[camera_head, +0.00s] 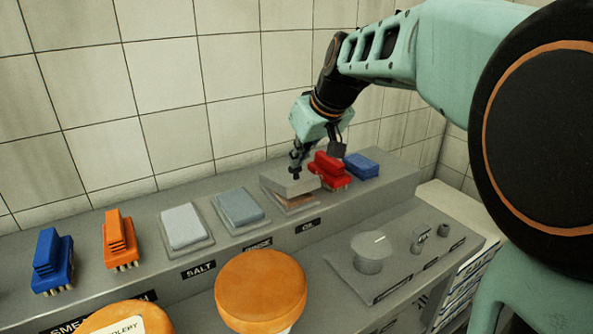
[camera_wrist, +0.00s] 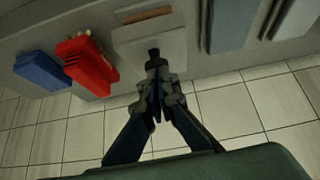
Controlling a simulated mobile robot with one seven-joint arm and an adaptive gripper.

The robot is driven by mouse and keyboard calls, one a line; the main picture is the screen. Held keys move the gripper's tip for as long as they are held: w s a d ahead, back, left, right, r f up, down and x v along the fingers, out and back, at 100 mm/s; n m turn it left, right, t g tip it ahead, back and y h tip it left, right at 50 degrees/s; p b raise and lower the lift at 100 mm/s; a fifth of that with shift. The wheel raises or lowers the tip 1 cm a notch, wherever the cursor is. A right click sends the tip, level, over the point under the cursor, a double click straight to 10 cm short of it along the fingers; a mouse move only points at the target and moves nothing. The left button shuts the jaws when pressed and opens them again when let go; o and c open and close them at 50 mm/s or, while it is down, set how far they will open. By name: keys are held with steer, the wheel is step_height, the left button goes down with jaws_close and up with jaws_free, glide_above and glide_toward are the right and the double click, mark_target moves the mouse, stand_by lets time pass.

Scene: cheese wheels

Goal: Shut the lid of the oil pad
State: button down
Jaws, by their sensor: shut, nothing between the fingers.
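The oil pad (camera_head: 298,202) is a shallow grey box on the raised ledge, behind the OIL label. Its grey lid (camera_head: 275,182) is tilted, with a gap at the front where the brown pad shows. In the wrist view the lid (camera_wrist: 140,48) shows pale, with a strip of the brown pad (camera_wrist: 146,16) beyond it. My gripper (camera_head: 296,174) is shut and empty, pointing down at the lid. In the wrist view its fingertips (camera_wrist: 154,56) overlap the lid; I cannot tell whether they touch it.
Two closed pads, a blue-grey one (camera_head: 240,207) and a pale one (camera_head: 184,227), lie left. An orange cheese wheel (camera_head: 260,290) is in front. A tiled wall stands behind.

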mark_target(298, 180)
steer(key=shift+s+d+f+t+y+b, duration=0.2)
steer(key=shift+f+b, duration=0.25)
steer(key=shift+b, duration=0.5)
steer(key=shift+s+d+f+t+y+b, duration=0.2)
steer(key=shift+f+b, duration=0.25)
steer(key=shift+b, duration=0.55)
steer(key=shift+s+f+t+y+b, duration=0.15)
steer(key=shift+f+t+b, duration=0.25)
steer(key=shift+b, duration=0.55)
steer(key=shift+s+d+f+b, duration=0.2)
steer(key=shift+f+b, duration=0.25)
steer(key=shift+b, duration=0.4)
steer(key=shift+s+f, duration=0.1)
